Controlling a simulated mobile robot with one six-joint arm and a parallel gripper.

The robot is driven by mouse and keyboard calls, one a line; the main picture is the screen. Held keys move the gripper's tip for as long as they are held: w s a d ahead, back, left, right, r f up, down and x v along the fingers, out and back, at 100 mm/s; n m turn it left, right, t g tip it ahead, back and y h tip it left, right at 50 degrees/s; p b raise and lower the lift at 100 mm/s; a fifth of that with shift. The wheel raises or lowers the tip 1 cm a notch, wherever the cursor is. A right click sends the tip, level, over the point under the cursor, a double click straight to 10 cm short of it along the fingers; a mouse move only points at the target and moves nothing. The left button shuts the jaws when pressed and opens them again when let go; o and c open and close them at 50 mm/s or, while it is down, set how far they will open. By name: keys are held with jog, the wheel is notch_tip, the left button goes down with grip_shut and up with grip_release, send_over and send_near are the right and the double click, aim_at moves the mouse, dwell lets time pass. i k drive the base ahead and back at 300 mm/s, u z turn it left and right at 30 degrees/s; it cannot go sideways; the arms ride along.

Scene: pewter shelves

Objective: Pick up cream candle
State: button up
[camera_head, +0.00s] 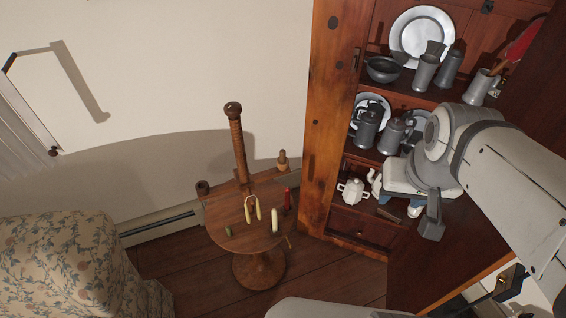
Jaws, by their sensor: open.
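A cream candle (275,220) stands upright near the right front edge of a small round wooden table (250,240). A pair of yellowish candles (252,210), joined by a looped wick, is just left of it. A short green candle (229,231) is further left, and a red candle (287,199) is behind to the right. My gripper (411,213) is in the right part of the view, in front of the cupboard's lower shelf. It is open, well apart from the cream candle, and partly hides the shelf. I see nothing between its fingers.
A tall turned wooden post (236,140) rises from the table. The wooden cupboard (325,120) stands right of it, with pewter ware and a white teapot (353,190) on its shelves. A floral armchair (70,265) fills the lower left. Bare floor (325,270) shows around the table.

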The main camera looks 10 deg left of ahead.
aim_at(275, 222)
jog(key=u, duration=0.05)
jog(key=k, duration=0.3)
jog(key=z, duration=1.05)
jog(key=k, duration=1.1)
jog(key=u, duration=0.85)
jog(key=i, duration=1)
jog(key=u, duration=0.05)
